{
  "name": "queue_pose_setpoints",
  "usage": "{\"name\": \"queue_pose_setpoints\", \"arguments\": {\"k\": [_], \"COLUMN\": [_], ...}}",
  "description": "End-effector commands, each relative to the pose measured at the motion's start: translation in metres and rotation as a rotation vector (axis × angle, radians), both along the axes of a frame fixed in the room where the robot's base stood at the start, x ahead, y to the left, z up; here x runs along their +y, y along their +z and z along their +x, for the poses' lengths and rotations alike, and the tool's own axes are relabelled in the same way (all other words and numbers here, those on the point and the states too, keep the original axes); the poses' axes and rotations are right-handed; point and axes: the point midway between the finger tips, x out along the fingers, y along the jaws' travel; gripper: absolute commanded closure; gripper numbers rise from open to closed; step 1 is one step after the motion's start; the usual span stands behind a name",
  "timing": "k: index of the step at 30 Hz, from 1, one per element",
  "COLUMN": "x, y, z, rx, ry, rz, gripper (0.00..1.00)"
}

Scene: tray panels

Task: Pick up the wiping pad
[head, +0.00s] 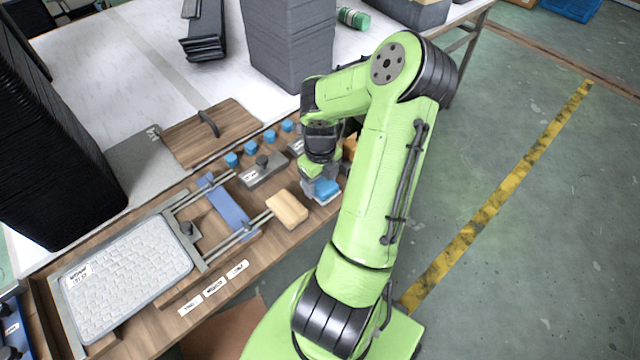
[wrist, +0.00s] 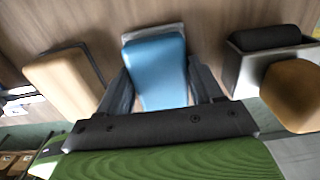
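A blue block on a pale base, which looks like the wiping pad (head: 327,187), is at the right end of the wooden board in the head view. In the wrist view the blue pad (wrist: 157,62) lies between the two dark fingers of my gripper (wrist: 158,80). The fingers flank its sides closely; I cannot tell whether they press on it. In the head view my gripper (head: 318,178) points down over the pad and partly hides it. The pad appears to be at board level.
A tan block (head: 287,209) lies left of the pad; it also shows in the wrist view (wrist: 62,82). A dark-topped grey piece (wrist: 272,45) is on the other side. Blue knobs (head: 251,147), a railed frame (head: 222,207) and a white keyboard-like panel (head: 127,273) lie farther left.

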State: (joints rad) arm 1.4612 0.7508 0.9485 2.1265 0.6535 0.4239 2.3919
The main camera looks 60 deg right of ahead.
Motion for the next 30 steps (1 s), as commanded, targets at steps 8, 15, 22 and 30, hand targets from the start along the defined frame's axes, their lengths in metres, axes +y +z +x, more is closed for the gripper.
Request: {"name": "queue_pose_setpoints", "arguments": {"k": [8, 15, 22, 30], "x": [0.000, -0.001, -0.001, 0.000], "y": [0.000, 0.028, 0.086, 0.101], "z": [0.000, 0.000, 0.000, 0.000], "rx": [0.000, -0.001, -0.002, -0.001], "ry": [0.000, 0.000, -0.001, 0.001], "rz": [-0.001, -0.007, -0.007, 0.000], "gripper": [0.66, 0.66, 0.66, 0.66]}}
